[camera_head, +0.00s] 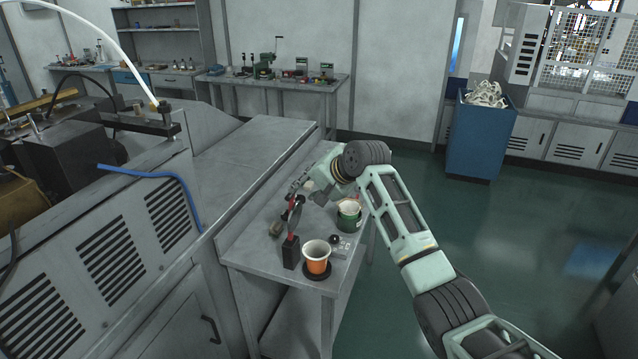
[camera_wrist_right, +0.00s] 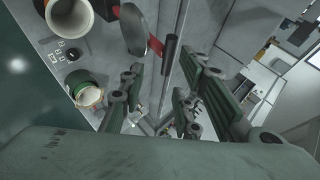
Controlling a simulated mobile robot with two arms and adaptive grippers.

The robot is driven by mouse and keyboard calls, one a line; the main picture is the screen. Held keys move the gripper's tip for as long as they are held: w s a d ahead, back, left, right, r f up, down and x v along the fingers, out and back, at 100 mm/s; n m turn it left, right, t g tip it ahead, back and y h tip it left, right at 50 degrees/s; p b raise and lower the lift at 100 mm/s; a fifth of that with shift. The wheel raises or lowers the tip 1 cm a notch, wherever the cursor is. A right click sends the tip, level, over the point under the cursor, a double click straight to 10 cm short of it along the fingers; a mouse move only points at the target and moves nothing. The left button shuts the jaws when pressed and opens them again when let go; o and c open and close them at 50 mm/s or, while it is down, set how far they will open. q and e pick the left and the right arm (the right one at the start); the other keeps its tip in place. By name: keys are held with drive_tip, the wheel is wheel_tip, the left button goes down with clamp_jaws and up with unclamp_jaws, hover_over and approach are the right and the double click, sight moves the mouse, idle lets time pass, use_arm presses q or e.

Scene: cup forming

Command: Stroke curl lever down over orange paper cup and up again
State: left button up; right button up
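The orange paper cup (camera_head: 317,264) stands upright on a round black base near the front of the small grey workbench, its white opening facing up. It also shows at the top left of the right wrist view (camera_wrist_right: 70,16). The curl lever (camera_head: 291,228) rises from a black block beside the cup. In the right wrist view its red arm and black handle (camera_wrist_right: 169,54) show ahead of the fingers. My right gripper (camera_head: 302,187) is beyond the cup at the lever's upper end; the wrist view shows its fingers (camera_wrist_right: 160,90) apart. I cannot tell whether they touch the handle. My left gripper is out of view.
A green holder (camera_head: 348,222) with a pale cup stands behind the orange cup. A small grey control box (camera_head: 341,247) with a black knob sits between them. A large grey machine (camera_head: 110,240) borders the bench on the left. Open green floor lies to the right.

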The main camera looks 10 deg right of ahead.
drive_tip(key=v, duration=0.5)
drive_tip(key=shift+s, duration=0.1)
drive_tip(key=shift+f, duration=0.1)
drive_tip(key=shift+c, duration=0.5)
